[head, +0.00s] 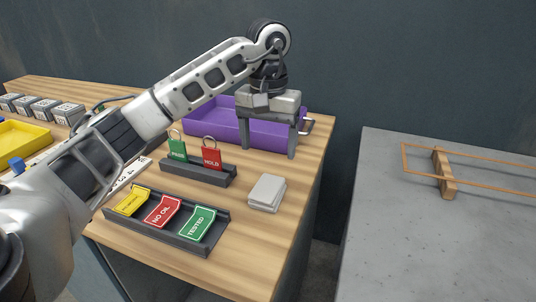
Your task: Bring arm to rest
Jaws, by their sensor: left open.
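My left arm comes in from the left and reaches over the wooden bench. My left gripper (268,144) points down at the far right part of the bench, in front of the purple tray (205,124). Its two grey fingers are spread apart, with nothing seen between them. It hides part of the tray. I cannot tell whether the fingertips touch the bench. My right gripper is not in this view.
A folded grey cloth (267,193) lies at right. A yellow tray (22,136) and several grey boxes (40,109) stand left. A grey table (400,240) holds a wooden frame (443,172).

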